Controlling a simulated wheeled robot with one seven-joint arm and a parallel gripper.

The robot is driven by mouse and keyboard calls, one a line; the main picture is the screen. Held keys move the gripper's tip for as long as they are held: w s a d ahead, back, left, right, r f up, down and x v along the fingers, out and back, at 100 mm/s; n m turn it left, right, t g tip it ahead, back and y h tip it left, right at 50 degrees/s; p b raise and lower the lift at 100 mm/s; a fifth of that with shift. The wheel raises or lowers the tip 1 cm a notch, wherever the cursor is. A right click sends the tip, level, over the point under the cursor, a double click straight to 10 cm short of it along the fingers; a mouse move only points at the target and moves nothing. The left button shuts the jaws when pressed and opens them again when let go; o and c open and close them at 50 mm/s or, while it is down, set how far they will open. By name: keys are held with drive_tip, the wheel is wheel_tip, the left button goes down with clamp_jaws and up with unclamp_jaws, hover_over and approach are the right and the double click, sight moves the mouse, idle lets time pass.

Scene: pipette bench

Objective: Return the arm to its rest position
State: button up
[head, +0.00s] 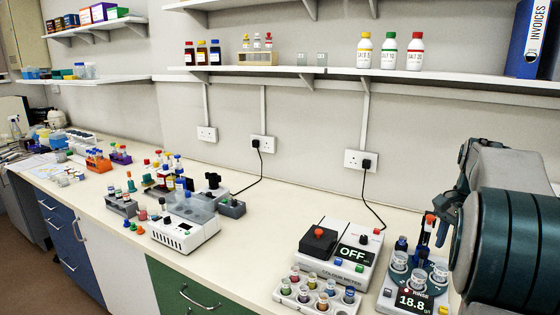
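My arm (510,235) fills the right edge of the head view, with teal and grey links folded close to the camera. Its far end, with what looks like my gripper (446,205), hangs over the right part of the bench. A dark blue pipette-like piece with a red top (428,222) stands upright just left of it. I cannot tell whether my gripper touches it. The fingertips are too small and partly covered to show whether they are open or shut.
Below the gripper is a white rinse station (416,300) reading 18.8, with clear cups. Left of it are a colorimeter (338,252) reading OFF and a rack of coloured vials (316,296). A shelf (300,71) with bottles runs above. The bench (262,222) is clear mid-length.

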drive_tip(key=s+a+f+n+t, duration=0.1)
drive_tip(key=s+a+n, duration=0.6)
drive_tip(key=a, duration=0.8)
drive_tip(key=s+a+f+n+t, duration=0.1)
drive_tip(key=s+a+f+n, duration=0.5)
drive_tip(key=s+a, duration=0.3)
drive_tip(key=s+f, duration=0.1)
drive_tip(key=s, duration=0.2)
drive_tip(key=shift+s+t, duration=0.2)
drive_tip(key=shift+t, duration=0.1)
